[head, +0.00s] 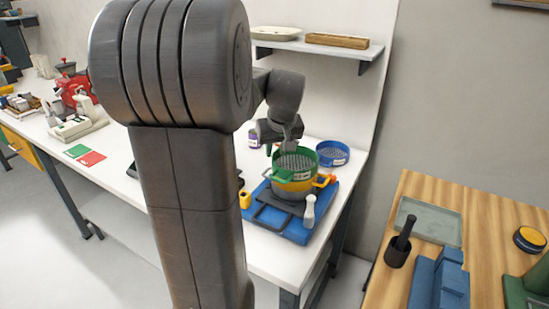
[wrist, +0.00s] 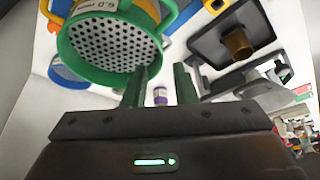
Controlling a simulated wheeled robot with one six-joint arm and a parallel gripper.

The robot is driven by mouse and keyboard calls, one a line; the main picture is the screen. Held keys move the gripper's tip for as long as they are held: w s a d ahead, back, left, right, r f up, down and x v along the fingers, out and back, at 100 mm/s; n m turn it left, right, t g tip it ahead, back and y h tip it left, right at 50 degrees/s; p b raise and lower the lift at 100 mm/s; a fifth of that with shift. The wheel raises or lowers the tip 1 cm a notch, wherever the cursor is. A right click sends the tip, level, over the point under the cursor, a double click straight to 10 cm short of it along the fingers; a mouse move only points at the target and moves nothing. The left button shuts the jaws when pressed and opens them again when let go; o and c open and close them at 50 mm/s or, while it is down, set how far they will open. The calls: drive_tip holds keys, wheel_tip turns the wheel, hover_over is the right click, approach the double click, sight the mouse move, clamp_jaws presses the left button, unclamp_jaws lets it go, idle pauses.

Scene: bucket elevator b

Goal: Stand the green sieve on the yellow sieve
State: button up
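The green sieve (head: 296,161) sits on top of the yellow sieve (head: 292,184), looking about level and centred on it. The wrist view shows the green sieve's perforated plate and green rim (wrist: 72,58) at the upper left, with part of the yellow sieve (wrist: 168,14) beyond it. My gripper (head: 287,148) is just above the green sieve's rim. In the wrist view my gripper's two fingers (wrist: 162,78) are apart, with no object visibly held between them. The left finger is close to the green rim; I cannot tell whether it touches.
The sieves stand over a grey pan on a blue base (head: 290,228). A blue sieve (head: 332,153) is behind right, a white-handled tool (head: 309,211) in front and a yellow cup (head: 245,200) at left. A purple jar (head: 254,138) stands behind. A shelf (head: 320,48) hangs above.

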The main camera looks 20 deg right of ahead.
drive_tip(key=v, duration=0.7)
drive_tip(key=shift+r, duration=0.3)
drive_tip(key=shift+s, duration=0.1)
approach(274, 158)
drive_tip(key=f, duration=0.4)
drive_tip(key=a+f, duration=0.1)
drive_tip(key=f, duration=0.2)
drive_tip(key=shift+f, duration=0.1)
drive_tip(key=shift+f+b, duration=0.2)
drive_tip(key=shift+b, duration=0.2)
drive_tip(key=shift+r+p, duration=0.55)
drive_tip(key=shift+r, duration=0.15)
drive_tip(key=shift+f, duration=0.1)
